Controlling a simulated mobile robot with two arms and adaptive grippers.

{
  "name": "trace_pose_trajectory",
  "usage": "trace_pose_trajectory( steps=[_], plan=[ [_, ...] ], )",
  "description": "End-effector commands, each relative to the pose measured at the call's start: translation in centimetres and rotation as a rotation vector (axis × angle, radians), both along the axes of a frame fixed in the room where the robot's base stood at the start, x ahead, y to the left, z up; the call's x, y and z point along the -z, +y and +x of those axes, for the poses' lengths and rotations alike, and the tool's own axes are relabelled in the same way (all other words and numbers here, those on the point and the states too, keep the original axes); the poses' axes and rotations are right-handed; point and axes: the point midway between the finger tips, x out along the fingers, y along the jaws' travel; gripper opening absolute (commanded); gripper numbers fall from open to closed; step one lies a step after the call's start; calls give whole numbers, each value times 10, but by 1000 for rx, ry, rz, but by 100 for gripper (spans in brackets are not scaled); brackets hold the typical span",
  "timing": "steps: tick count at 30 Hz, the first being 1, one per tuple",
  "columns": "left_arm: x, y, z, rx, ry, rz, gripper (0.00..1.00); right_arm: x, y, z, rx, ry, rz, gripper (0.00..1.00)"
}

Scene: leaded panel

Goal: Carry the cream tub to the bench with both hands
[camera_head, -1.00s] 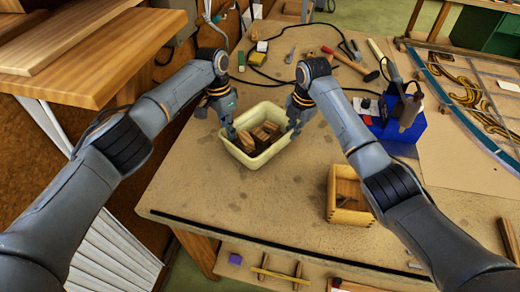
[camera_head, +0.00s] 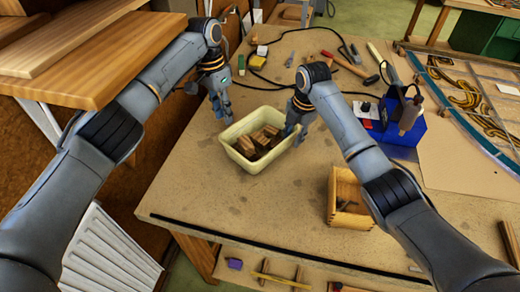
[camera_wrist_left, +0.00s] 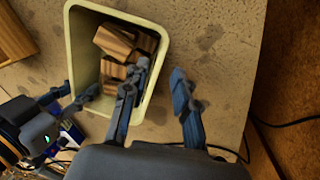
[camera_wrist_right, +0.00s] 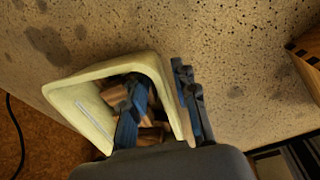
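The cream tub (camera_head: 250,167) stands upright on the bench (camera_head: 215,210) and holds several brown striped wooden blocks (camera_head: 262,140). My left gripper (camera_head: 221,112) is open and empty, just above and behind the tub's left rim in the head view. In the left wrist view its spread fingers (camera_wrist_left: 157,100) are near one corner of the tub (camera_wrist_left: 76,60). My right gripper (camera_head: 293,133) is at the tub's right wall. In the right wrist view its fingers (camera_wrist_right: 160,95) are apart, one over the inside and one outside the wall of the tub (camera_wrist_right: 95,110).
A wooden box (camera_head: 348,215) stands to the right and nearer. A blue device (camera_head: 402,128) stands behind it. A hammer (camera_head: 350,65), other tools and a black cable lie at the back. The bench in front of the tub is clear.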

Motion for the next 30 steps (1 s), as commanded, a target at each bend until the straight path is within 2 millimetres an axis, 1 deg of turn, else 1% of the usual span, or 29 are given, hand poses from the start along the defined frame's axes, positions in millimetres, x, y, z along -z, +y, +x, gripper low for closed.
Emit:
trace_pose_trajectory(
  steps=[1, 4, 8, 11, 14, 24, 27, 30],
  plan=[
    [-10, 1, 1, 0, -3, -1, 28, 0, 0, 0, 0, 0, 0, 28],
    [-24, 2, 3, 1, -3, 0, 28, 0, 0, 0, 0, 0, 0, 28],
    [-34, 3, 4, 1, 0, 0, 28, -1, 0, 0, 0, 0, 0, 28],
    [-37, 4, 4, 1, 0, 0, 28, -6, -1, 0, 0, -1, 1, 28],
    [-37, 4, 4, 1, 1, 1, 28, -21, -2, -1, 0, -5, 1, 28],
    [-37, 4, 4, 1, 1, 1, 28, -90, -10, -8, -1, -4, 0, 28],
    [-37, 4, 4, 1, 1, 1, 28, -104, -12, -10, 1, -2, -1, 28],
    [-37, 4, 4, 1, 1, 1, 28, -114, -12, -11, 0, -1, 1, 28]
  ],
)
